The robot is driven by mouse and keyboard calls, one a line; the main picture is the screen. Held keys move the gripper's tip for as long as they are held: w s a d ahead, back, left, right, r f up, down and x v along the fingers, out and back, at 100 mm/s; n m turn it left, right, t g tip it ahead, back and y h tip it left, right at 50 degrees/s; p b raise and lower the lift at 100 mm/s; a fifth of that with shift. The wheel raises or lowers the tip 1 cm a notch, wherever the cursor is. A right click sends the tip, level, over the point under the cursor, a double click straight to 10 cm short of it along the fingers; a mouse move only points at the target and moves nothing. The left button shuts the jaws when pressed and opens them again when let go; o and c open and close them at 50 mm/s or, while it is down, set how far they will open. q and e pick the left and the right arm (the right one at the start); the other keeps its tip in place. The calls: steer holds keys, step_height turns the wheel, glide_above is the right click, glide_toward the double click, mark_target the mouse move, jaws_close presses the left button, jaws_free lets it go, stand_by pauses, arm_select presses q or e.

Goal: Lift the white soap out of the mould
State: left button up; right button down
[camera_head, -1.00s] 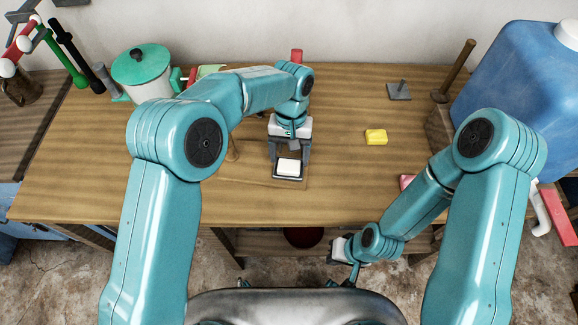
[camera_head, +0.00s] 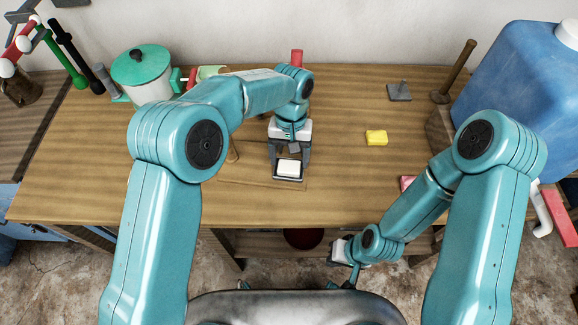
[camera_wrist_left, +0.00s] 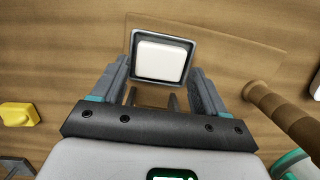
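The white soap (camera_head: 288,167) sits in a small dark grey square mould (camera_head: 289,179) on the table, below my left gripper (camera_head: 289,159). In the left wrist view the soap (camera_wrist_left: 161,60) fills most of the mould, whose grey rim (camera_wrist_left: 190,42) shows around it. My left gripper points down, its two fingers apart, one toward each side of the mould. Whether the fingers touch the mould I cannot tell. My right gripper (camera_head: 342,250) hangs low in front of the table's front edge; its fingers are too small to read.
A yellow block (camera_head: 376,137) lies to the right of the mould, and a pink block (camera_head: 407,183) lies near the right arm. A green-lidded pot (camera_head: 142,70) stands at the back left. A blue container (camera_head: 520,85) stands at the right. A thin board (camera_head: 235,181) lies under the mould.

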mark_target(290, 162)
arm_select(q)
steer(key=c, duration=0.6)
steer(key=shift+r, duration=0.15)
step_height(290, 162, up, 9)
steer(key=p, duration=0.6)
